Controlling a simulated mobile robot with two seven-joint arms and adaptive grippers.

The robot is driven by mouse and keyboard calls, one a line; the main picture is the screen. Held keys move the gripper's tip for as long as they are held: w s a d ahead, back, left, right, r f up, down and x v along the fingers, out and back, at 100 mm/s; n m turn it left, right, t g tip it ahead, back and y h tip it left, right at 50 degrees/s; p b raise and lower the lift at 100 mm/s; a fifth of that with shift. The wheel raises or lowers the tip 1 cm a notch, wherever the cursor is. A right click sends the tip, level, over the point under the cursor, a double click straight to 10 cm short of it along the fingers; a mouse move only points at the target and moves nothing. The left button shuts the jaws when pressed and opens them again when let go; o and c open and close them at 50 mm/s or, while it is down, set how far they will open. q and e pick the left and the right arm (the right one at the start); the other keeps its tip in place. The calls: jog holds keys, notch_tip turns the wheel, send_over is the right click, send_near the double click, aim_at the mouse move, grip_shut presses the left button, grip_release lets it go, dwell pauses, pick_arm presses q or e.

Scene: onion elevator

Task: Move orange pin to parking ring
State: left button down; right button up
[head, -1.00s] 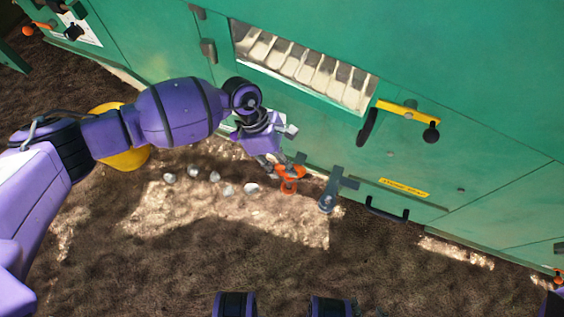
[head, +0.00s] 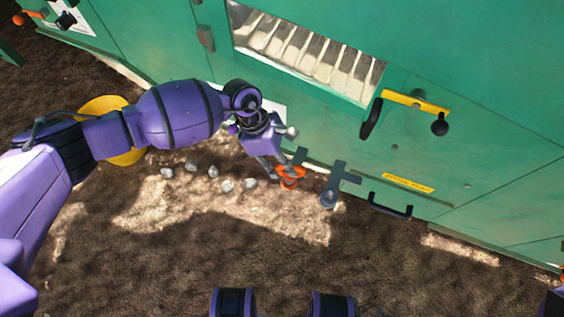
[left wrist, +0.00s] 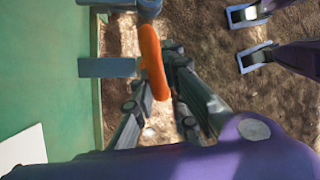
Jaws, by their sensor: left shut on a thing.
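The orange pin (head: 291,183) is a bright orange loop-shaped piece beside the green machine's lower wall. My left gripper (head: 277,171) is shut on it. In the left wrist view the orange pin (left wrist: 153,62) stands between the fingertips (left wrist: 160,75), close to a grey bracket (left wrist: 105,67) on the green wall. A grey bracket with a rounded, ring-like end (head: 329,198) juts out just to the right of the pin in the head view; it may be the parking ring. The pin's shaft is hidden.
The green machine (head: 460,70) fills the upper right. Several pale stones (head: 213,171) lie on the brown ground (head: 150,255), which is otherwise open below the gripper.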

pick_arm(q)
jog(key=shift+f+b, duration=0.5)
jog(key=shift+f, duration=0.55)
jog(key=c, duration=1.7)
grip_release()
jog(key=shift+o, duration=0.2)
jog(key=v, duration=1.2)
